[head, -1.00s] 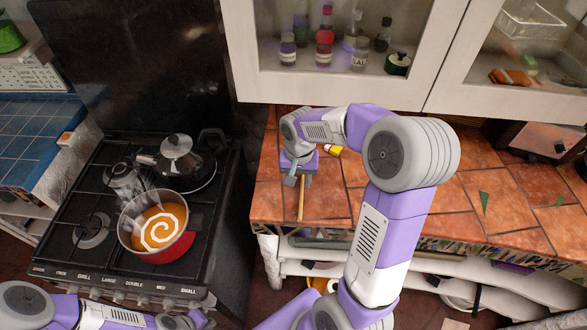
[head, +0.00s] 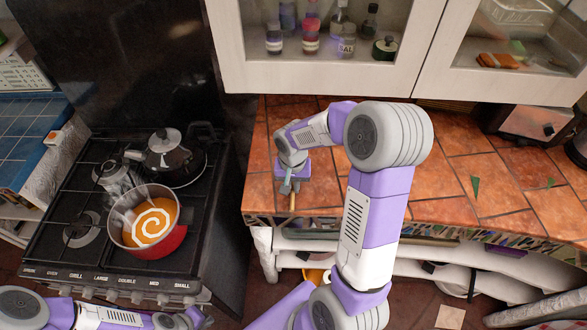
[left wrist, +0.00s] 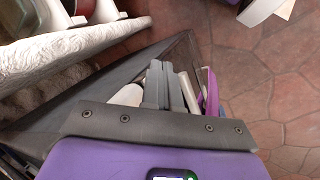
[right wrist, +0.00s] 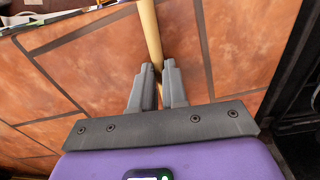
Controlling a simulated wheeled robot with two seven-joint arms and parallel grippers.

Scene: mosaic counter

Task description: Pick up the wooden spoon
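The wooden spoon (right wrist: 151,32) shows as a pale, thin handle in the right wrist view. In the head view a short piece of the handle (head: 292,202) sticks out below my right gripper, near the counter's front edge. My right gripper (right wrist: 158,66) has its fingers on either side of the handle, with no clear space between them and the wood. It also shows in the head view (head: 289,186), low over the tiles. The spoon's far end is hidden. My left gripper (left wrist: 160,68) is shut and empty, over the floor away from the counter.
The tiled counter (head: 450,165) is mostly clear around the spoon. A stove (head: 62,255) at the left bears a red pot (head: 160,250) of orange soup and a kettle (head: 168,155). A glass-fronted cabinet (head: 320,83) hangs above the counter.

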